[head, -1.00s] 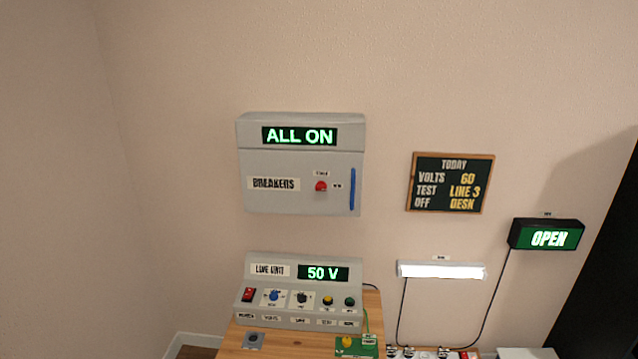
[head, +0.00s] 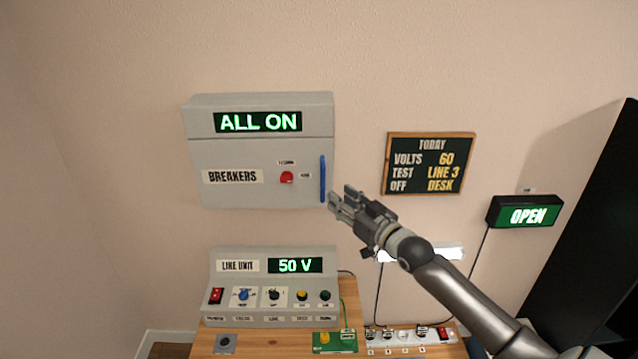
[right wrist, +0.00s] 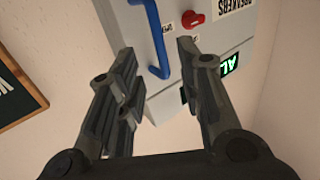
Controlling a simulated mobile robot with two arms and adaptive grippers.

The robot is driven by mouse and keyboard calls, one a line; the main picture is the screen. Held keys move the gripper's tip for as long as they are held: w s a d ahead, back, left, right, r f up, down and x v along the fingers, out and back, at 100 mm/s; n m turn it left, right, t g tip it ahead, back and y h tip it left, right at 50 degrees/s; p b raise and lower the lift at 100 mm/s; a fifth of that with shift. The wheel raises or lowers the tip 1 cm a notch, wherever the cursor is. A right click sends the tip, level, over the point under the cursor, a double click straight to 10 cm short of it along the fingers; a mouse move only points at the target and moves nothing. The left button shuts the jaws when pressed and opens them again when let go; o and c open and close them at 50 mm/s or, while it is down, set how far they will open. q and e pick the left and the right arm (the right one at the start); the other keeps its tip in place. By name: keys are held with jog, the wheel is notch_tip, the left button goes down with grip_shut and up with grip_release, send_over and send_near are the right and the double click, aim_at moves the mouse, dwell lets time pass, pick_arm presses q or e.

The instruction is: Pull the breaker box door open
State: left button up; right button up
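The grey breaker box (head: 262,190) hangs on the wall with its door shut. Its display reads ALL ON, and its door has a BREAKERS label, a red knob (head: 287,177) and a blue vertical handle (head: 323,178) at the right edge. My right gripper (head: 340,198) is just right of and below the handle, apart from it. In the right wrist view the blue handle (right wrist: 156,40) shows beyond the open, empty fingers (right wrist: 160,75), roughly between them. My left gripper is out of view.
Below stands the line unit (head: 230,281), reading 50 V, on a wooden desk (head: 275,340). A TODAY chalkboard (head: 430,190) and a green OPEN sign (head: 524,213) hang to the right. My right arm passes in front of a lit white lamp (head: 450,252). The wall left of the box is clear.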

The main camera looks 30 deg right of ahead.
aim_at(324, 186)
jog(key=w, duration=0.9)
jog(key=shift+a+f+p, duration=0.1)
jog(key=shift+a+p, duration=0.05)
jog(key=shift+p, duration=0.15)
jog(key=shift+c, duration=0.2)
grip_shut()
